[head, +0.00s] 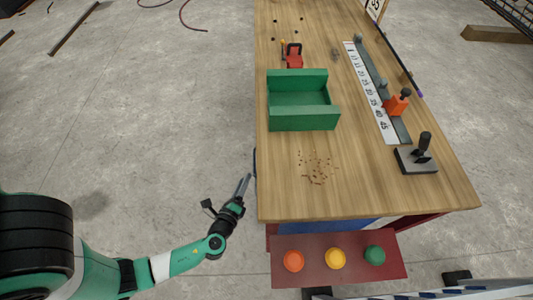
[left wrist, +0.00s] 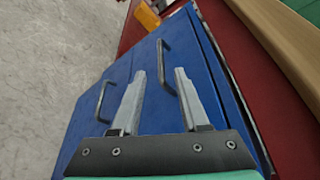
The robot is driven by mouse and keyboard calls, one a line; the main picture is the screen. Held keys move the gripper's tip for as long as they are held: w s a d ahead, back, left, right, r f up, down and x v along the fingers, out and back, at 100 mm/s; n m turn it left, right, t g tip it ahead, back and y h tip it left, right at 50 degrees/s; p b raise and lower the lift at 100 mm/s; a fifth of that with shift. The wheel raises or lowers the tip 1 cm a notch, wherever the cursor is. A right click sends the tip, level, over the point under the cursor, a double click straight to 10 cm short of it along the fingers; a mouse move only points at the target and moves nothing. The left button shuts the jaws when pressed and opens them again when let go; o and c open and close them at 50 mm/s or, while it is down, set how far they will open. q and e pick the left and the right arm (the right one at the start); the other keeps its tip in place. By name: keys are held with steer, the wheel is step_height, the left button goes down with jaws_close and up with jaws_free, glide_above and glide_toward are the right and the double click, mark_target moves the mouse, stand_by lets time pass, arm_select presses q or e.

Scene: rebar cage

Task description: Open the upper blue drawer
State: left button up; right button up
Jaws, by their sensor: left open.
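In the left wrist view, the upper blue drawer (left wrist: 205,75) fills the middle, on the side nearer the wooden tabletop. Its grey bar handle (left wrist: 161,60) shows between and just past the fingertips of my left gripper (left wrist: 160,74). The gripper is open, with one finger to each side of the handle; whether either finger touches it is not clear. A second blue drawer front with a handle (left wrist: 102,100) lies to the left. In the head view, my left gripper (head: 245,186) is beside the table's left edge, and the drawer fronts are mostly hidden below the tabletop. My right gripper is not in view.
The wooden table (head: 380,185) carries a green open box (head: 305,120), a red clamp-like object (head: 294,58) and a black-handled block (head: 417,158). A red panel (head: 318,277) with orange, yellow and green buttons sits at the near end. The floor to the left is open.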

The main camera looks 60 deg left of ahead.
mark_target(254, 158)
arm_select(q)
steer(key=b+x, duration=0.3)
steer(key=x, duration=0.8)
steer(key=shift+w+a, duration=0.1)
steer(key=shift+a, duration=0.1)
steer(key=shift+c, duration=0.3)
jaws_close()
stand_by(0.7)
